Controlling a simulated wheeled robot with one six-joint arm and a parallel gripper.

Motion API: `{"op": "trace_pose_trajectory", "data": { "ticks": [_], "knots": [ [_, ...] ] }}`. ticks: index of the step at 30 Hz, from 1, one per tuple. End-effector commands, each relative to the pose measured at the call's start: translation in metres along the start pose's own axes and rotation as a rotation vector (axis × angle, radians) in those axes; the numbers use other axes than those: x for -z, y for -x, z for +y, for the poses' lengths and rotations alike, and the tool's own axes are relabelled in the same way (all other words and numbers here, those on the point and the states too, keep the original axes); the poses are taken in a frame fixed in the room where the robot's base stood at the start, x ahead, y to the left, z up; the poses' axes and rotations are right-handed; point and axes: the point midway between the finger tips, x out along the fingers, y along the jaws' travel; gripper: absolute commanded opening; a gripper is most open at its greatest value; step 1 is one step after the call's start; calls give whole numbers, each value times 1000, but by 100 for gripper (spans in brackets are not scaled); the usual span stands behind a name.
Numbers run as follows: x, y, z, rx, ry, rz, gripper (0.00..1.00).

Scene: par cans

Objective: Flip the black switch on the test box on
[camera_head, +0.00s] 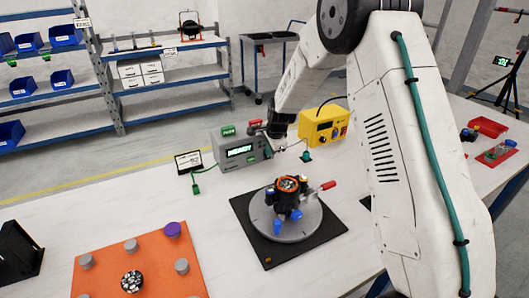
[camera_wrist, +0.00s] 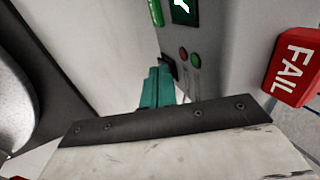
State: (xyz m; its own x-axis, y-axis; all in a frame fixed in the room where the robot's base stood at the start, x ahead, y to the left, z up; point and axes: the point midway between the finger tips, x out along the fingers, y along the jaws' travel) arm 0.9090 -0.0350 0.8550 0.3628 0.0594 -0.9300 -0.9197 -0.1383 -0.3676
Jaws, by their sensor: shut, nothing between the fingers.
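The grey test box (camera_head: 240,150) stands upright on the white bench in the head view, with a lit display reading READY. In the wrist view its grey face (camera_wrist: 215,50) shows a red and a green round part. A small dark part, likely the black switch (camera_wrist: 169,62), sits beside them, partly hidden by my fingertips. My gripper (camera_wrist: 156,76) is shut and empty, its teal fingers pointing at that dark part. I cannot tell whether they touch. The switch position is not clear. In the head view my gripper is at the box's right end.
A red FAIL sign (camera_wrist: 294,66) juts out by the box. A yellow box (camera_head: 323,125) stands close on the right. A round turntable (camera_head: 262,222) with a black and orange part is in front. An orange mat (camera_head: 105,267) lies front left.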

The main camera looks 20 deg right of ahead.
Motion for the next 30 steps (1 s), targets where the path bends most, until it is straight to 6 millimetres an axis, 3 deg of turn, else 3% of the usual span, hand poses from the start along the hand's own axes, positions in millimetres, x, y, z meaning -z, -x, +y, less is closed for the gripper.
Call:
{"op": "trace_pose_trajectory", "data": {
  "ticks": [23,30],
  "knots": [
    [-2,15,-6,1,2,-1,0],
    [3,26,10,0,-3,1,0]
  ]
}}
